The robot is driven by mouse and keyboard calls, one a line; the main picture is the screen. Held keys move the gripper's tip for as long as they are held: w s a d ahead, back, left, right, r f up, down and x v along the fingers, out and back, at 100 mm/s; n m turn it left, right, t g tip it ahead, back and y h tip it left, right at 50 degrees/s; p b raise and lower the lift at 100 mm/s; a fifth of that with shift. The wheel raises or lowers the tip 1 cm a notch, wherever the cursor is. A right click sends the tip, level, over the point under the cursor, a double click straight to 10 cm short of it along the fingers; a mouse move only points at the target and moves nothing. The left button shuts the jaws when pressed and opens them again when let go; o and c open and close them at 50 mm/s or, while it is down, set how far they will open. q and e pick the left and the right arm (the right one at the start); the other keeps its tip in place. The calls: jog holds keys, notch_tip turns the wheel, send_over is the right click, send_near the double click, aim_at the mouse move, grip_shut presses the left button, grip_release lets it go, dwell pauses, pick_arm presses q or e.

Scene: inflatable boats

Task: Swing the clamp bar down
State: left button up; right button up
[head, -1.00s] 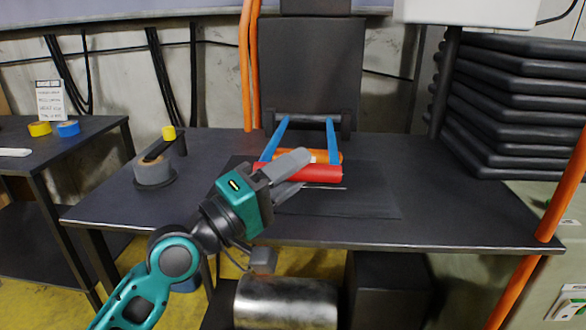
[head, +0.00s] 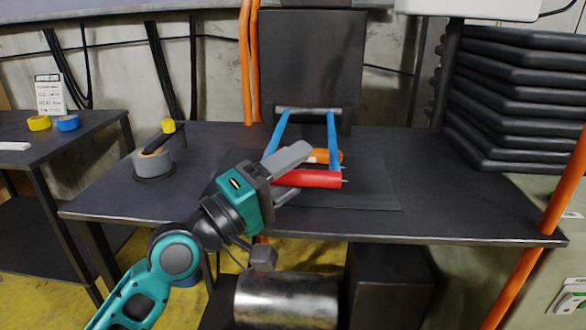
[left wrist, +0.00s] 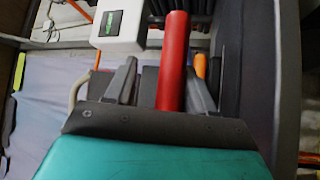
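The clamp bar has two blue side arms (head: 333,140) that run forward from a dark hinge bracket on the bench, and a red cross grip (head: 315,179) at the front. It lies low over the dark mat, with an orange piece (head: 322,156) just behind the grip. My left gripper (head: 305,168) is at the left end of the red grip, its fingers apart with the grip between them. In the left wrist view the red grip (left wrist: 173,60) stands between the two grey fingers, with a gap to the left finger. My right gripper is not in view.
The dark workbench (head: 460,210) is clear on its right side. A grey tape roll on a holder (head: 153,163) stands at the left. Stacked black tubes (head: 510,100) are at the back right. An orange pole (head: 560,190) stands at the right edge.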

jog(key=shift+f, duration=0.1)
pick_arm(q)
jog(key=b+v, duration=0.3)
jog(key=v, duration=1)
jog(key=shift+b, duration=0.3)
pick_arm(e)
jog(key=shift+w+a+f, duration=0.25)
jog(key=shift+a+f, duration=0.25)
jog(key=shift+f, duration=0.25)
